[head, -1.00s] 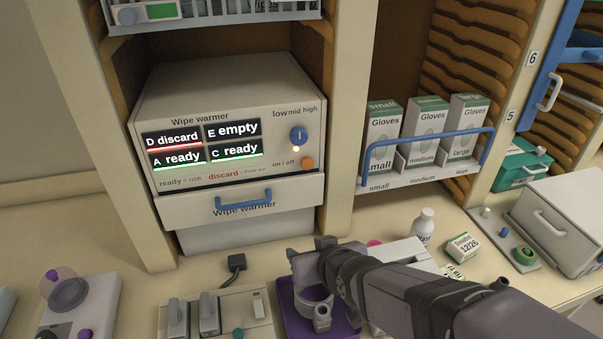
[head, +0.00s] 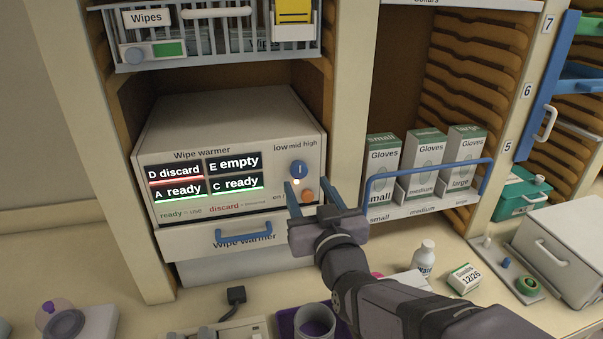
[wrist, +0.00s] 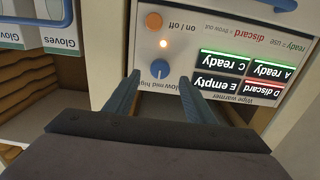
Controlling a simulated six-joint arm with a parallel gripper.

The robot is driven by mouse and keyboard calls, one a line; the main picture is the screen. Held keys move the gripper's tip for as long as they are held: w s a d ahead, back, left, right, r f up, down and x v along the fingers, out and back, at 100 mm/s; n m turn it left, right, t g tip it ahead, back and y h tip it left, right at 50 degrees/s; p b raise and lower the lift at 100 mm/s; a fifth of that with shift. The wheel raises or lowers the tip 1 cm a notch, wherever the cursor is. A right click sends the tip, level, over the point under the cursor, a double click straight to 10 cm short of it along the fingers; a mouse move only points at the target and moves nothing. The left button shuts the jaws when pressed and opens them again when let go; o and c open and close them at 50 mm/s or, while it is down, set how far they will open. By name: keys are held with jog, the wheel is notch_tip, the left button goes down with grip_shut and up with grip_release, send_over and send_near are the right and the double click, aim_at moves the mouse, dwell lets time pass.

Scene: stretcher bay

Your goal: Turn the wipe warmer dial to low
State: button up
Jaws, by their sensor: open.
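The wipe warmer (head: 228,125) is a cream box in the cubby, with a lit panel of several status labels. Its blue dial (head: 299,169) is at the panel's right, under the words low, mid, high; its white mark looks upright, towards mid. The dial also shows in the wrist view (wrist: 160,68), which is upside down. An orange on/off button (head: 307,196) is below the dial, with a small lit lamp between them. My gripper (head: 313,184) is open and empty in front of the panel, its blue fingers apart. In the wrist view the dial appears beyond and between the fingertips.
A drawer with a blue handle (head: 243,233) is below the warmer. Glove boxes (head: 425,160) stand behind a blue rail (head: 432,166) to the right. A wire basket (head: 220,40) hangs above. A cubby post stands close to the panel's right.

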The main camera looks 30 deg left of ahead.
aim_at(300, 173)
jog(key=shift+p+x, duration=1.45)
jog(key=shift+x, duration=1.5)
jog(key=shift+f, duration=0.1)
jog(key=c, duration=1)
